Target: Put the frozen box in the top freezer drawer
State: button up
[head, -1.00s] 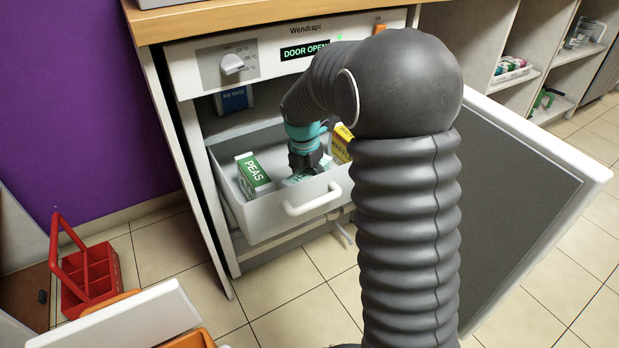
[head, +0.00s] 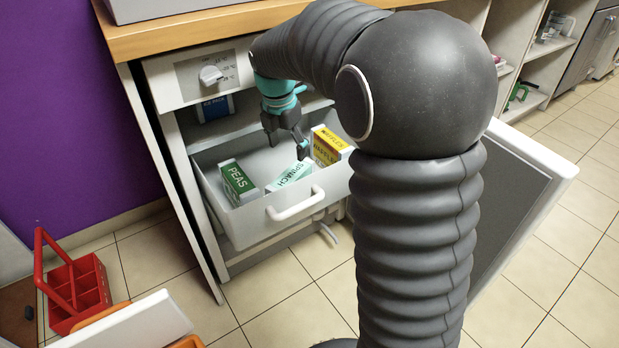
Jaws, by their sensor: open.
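A white freezer drawer (head: 252,225) is pulled out from the open freezer below the counter. In it stand a green and white PEAS box (head: 238,182) at the left and a yellow WAFFLES box (head: 327,146) at the right. A white and teal SPINACH box (head: 290,175) lies tilted between them. I cannot tell which of these the task calls the frozen box. My gripper (head: 287,151) is open and empty, above the drawer and just above and behind the spinach box, apart from it.
A blue ice pack (head: 215,107) sits on the shelf above the drawer. The freezer door (head: 520,190) stands open at the right, behind my arm. A red caddy (head: 75,290) is on the floor at the left. Tiled floor before the drawer is clear.

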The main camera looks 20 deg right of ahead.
jog(key=s+d+r+m+t, duration=0.1)
jog(key=s+r+m, duration=0.2)
jog(key=s+m, duration=0.4)
jog(key=s+d+r+m+t, duration=0.1)
jog(key=s+r+m, duration=0.2)
jog(key=s+m, duration=0.4)
jog(key=s+f+m+t+y, duration=0.1)
jog(key=s+f+m+t, duration=0.1)
jog(key=s+m, duration=0.9)
jog(key=shift+s+d+f, duration=0.15)
jog(key=shift+s+f, duration=0.4)
jog(key=shift+s, duration=1.1)
